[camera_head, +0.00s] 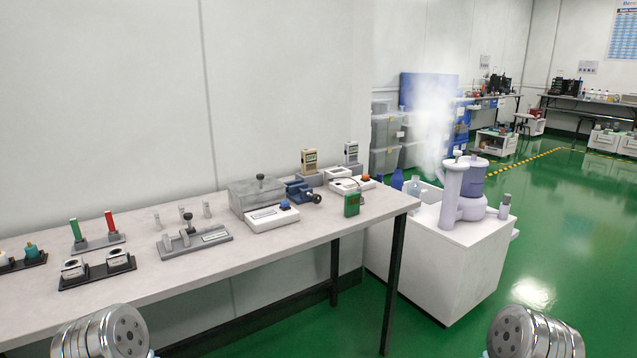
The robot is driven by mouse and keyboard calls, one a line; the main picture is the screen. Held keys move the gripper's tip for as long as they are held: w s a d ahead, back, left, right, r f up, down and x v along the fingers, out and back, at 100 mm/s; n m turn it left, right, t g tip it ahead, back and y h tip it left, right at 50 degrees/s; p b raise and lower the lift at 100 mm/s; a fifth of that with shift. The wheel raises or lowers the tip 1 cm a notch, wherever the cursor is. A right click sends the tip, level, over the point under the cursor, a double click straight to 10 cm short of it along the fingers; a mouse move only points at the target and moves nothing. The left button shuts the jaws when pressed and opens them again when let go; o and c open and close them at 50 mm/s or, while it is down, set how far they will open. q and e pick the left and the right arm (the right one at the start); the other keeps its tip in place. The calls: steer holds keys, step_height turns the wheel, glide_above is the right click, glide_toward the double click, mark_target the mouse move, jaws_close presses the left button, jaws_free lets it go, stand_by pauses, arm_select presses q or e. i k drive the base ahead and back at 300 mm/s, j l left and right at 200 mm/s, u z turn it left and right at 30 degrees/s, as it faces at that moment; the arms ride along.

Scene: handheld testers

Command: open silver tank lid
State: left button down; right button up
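A grey, silver-looking box-shaped tank (243,196) stands on the bench near its middle. A flat lid with a black knob (260,178) on top covers it, and the lid looks closed. A light unit with a blue knob (285,206) sits directly in front of it. Neither gripper shows. Only rounded metal parts of my two arms show at the bottom left and bottom right edges, well apart from the tank.
The long grey bench (150,287) also carries a blue clamp-like device (300,191), a green handheld tester (352,204) and a grey stand (194,240). A white cabinet (437,268) at right bears a pale lavender apparatus (462,192), with white vapour behind. Green floor is free at right.

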mark_target(261, 183)
steer(key=i+l+u, duration=0.7)
steer(key=l+u, duration=0.15)
steer(key=i+l+u, duration=0.15)
steer(key=l+u, duration=0.15)
steer(key=l, duration=0.25)
steer(key=k+j+z, duration=0.15)
steer(key=j, duration=0.15)
steer(key=k+j+z, duration=0.1)
steer(key=j, duration=0.2)
